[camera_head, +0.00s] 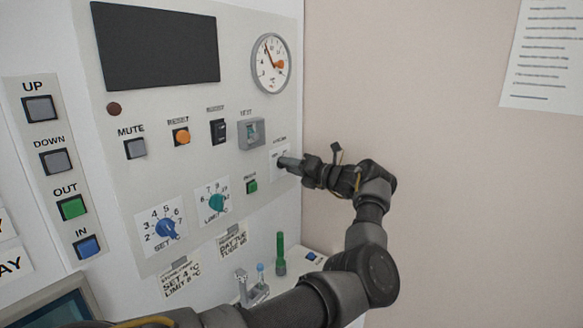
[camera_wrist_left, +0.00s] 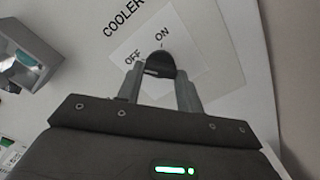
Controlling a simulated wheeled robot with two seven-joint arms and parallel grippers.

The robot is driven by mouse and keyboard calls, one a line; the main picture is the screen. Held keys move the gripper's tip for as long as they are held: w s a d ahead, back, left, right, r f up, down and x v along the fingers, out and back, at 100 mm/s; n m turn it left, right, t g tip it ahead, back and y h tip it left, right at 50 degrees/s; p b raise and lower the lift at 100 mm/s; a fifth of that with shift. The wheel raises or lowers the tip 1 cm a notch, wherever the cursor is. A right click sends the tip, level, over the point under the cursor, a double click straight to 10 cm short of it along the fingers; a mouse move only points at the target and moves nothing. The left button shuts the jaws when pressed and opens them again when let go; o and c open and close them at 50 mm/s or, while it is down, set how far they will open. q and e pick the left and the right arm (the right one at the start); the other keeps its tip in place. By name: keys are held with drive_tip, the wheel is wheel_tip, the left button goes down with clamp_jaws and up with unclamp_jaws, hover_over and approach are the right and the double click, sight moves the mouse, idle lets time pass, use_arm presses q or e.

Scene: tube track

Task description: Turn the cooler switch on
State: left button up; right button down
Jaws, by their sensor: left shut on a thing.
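The cooler switch is a dark round knob (camera_wrist_left: 160,64) on a white plate marked COOLER, OFF and ON. In the head view its plate (camera_head: 277,153) is at the lower right of the grey control panel, and the knob is mostly hidden. My left gripper (camera_head: 283,162) reaches the plate from the right. In the left wrist view its two fingers (camera_wrist_left: 159,84) are on either side of the knob, shut on it. A pale mark shows on the knob's lower left, towards OFF; the exact knob angle is hard to tell. My right gripper is not in view.
A boxed TEST switch (camera_head: 251,133) sits just left of the cooler plate, with a green button (camera_head: 251,186) below it. A blue SET dial (camera_head: 166,229) and a teal LIMIT dial (camera_head: 216,202) are lower left. A green upright tube (camera_head: 281,254) stands below the panel.

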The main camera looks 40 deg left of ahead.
use_arm(q)
drive_tip(key=shift+f+m+b, duration=0.15)
drive_tip(key=shift+m+b, duration=1.1)
drive_tip(key=shift+m, duration=0.05)
drive_tip(key=shift+r+m, duration=0.15)
drive_tip(key=shift+m, duration=3.15)
drive_tip(key=shift+r+m, duration=0.15)
drive_tip(key=shift+m, duration=3.15)
drive_tip(key=o, duration=1)
